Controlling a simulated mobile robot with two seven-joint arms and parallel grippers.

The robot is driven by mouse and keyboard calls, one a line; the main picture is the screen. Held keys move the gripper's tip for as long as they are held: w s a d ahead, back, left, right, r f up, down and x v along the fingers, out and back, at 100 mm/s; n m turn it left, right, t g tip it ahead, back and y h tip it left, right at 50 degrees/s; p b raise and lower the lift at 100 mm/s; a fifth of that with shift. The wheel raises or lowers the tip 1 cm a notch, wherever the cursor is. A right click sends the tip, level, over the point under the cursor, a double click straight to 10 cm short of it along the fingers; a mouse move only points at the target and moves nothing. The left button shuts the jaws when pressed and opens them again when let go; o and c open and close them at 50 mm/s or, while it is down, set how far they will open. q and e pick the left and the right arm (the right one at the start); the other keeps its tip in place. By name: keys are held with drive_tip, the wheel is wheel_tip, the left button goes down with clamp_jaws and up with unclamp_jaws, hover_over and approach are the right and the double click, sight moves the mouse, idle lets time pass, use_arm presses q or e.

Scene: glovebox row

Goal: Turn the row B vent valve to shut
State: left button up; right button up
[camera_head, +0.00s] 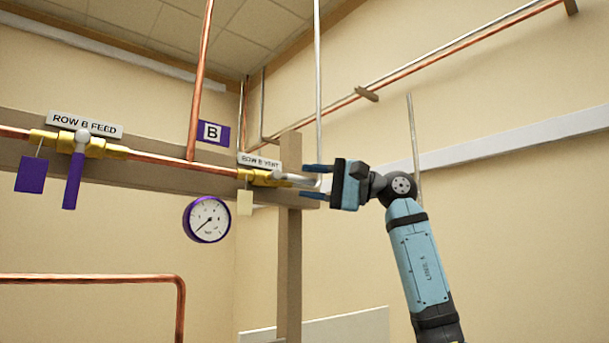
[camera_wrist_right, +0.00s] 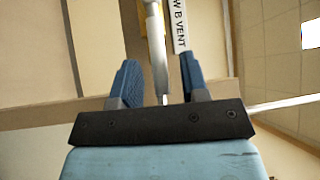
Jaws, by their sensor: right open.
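The row B vent valve (camera_head: 260,178) is a brass fitting at the right end of the copper pipe, under its ROW B VENT label (camera_head: 260,161). A pale metal lever (camera_head: 292,179) reaches right from it, roughly in line with the pipe. My right gripper (camera_head: 317,182) is open, its blue fingers above and below the lever's end. In the right wrist view the lever (camera_wrist_right: 157,55) runs between the two fingers of the gripper (camera_wrist_right: 161,75), with gaps visible; contact cannot be told. The label (camera_wrist_right: 180,25) is beside it. My left gripper is not in view.
The ROW B FEED valve (camera_head: 80,144) has a purple lever hanging down across the pipe. A purple-rimmed gauge (camera_head: 207,219) and a cream tag (camera_head: 245,203) hang below the pipe. A wooden post (camera_head: 289,250) stands just left of my gripper. Open space lies to the right.

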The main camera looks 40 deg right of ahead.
drive_tip(key=shift+x, duration=0.8)
clamp_jaws()
drive_tip(key=shift+d+f, duration=0.1)
